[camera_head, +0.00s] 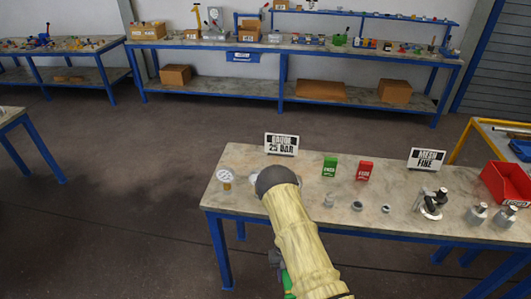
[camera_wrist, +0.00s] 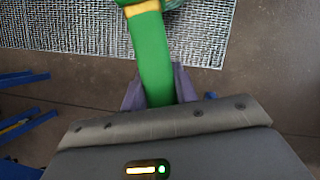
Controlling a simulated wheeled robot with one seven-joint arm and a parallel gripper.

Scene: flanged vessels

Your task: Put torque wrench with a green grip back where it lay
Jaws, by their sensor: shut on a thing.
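The torque wrench's green grip (camera_wrist: 152,55) runs up from between the two fingers of my gripper (camera_wrist: 160,88) in the wrist view. A yellow band crosses it near the top edge. My gripper is shut on this grip. In the head view only a sliver of the green grip (camera_head: 287,282) and a bit of my gripper (camera_head: 275,259) show beside my sleeved forearm, in front of the near table's front edge. The rest of the wrench is out of frame or hidden.
The near table (camera_head: 240,170) holds a pressure gauge (camera_head: 224,177), two signs, a green box (camera_head: 329,166), a red box (camera_head: 365,171), metal fittings and a red bin (camera_head: 506,184). A blue-grey woven surface (camera_wrist: 60,25) lies below my gripper. A long bench (camera_head: 290,46) stands behind.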

